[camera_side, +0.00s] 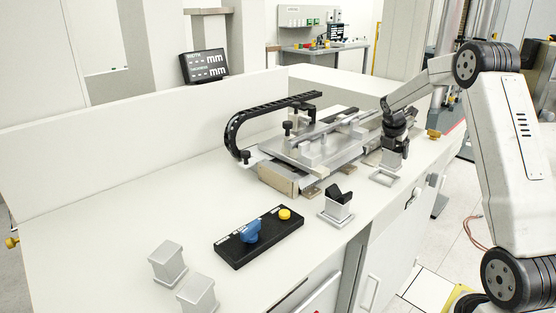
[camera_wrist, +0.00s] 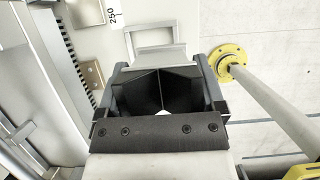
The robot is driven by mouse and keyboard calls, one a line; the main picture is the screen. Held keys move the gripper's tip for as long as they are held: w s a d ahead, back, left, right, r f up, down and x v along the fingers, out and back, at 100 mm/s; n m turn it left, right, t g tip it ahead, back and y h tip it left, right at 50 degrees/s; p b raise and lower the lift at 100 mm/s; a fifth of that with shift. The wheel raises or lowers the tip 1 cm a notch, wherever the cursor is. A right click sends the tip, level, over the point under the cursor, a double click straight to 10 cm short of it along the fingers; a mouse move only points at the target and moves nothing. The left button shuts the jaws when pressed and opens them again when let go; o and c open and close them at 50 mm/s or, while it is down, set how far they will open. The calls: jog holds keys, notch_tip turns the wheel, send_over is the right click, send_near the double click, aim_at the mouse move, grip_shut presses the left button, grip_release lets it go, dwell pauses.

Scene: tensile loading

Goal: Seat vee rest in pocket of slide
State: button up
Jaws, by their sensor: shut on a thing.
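My gripper (camera_side: 394,148) is shut on a vee rest in the side view, right of the slide. In the wrist view its dark jaws (camera_wrist: 160,88) flank the vee rest (camera_wrist: 165,58), a grey block with a black vee. The grey body shows below my gripper in the side view (camera_side: 391,160), just over a square frame (camera_side: 384,181) on the bench. Contact with the bench cannot be told. The slide (camera_side: 318,150) is a metal plate assembly. I cannot make out its pocket. A second vee rest (camera_side: 338,206) stands upright in front of the slide.
A black cable chain (camera_side: 234,128) arches behind the slide. A black panel (camera_side: 258,237) carries a blue knob and yellow button. Two grey blocks (camera_side: 167,262) stand at front left. A yellow-collared post (camera_wrist: 229,62) is right of my gripper. The bench's left is clear.

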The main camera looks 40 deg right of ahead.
aim_at(389, 162)
jog(key=shift+w+d+f, duration=0.5)
jog(key=shift+w+f, duration=0.1)
jog(key=shift+f, duration=0.25)
jog(key=shift+w+d+f, duration=0.15)
jog(key=shift+w+f, duration=0.1)
jog(key=shift+f, duration=1.55)
jog(key=shift+f, duration=0.15)
jog(key=o, duration=1.3)
jog(key=v, duration=1.2)
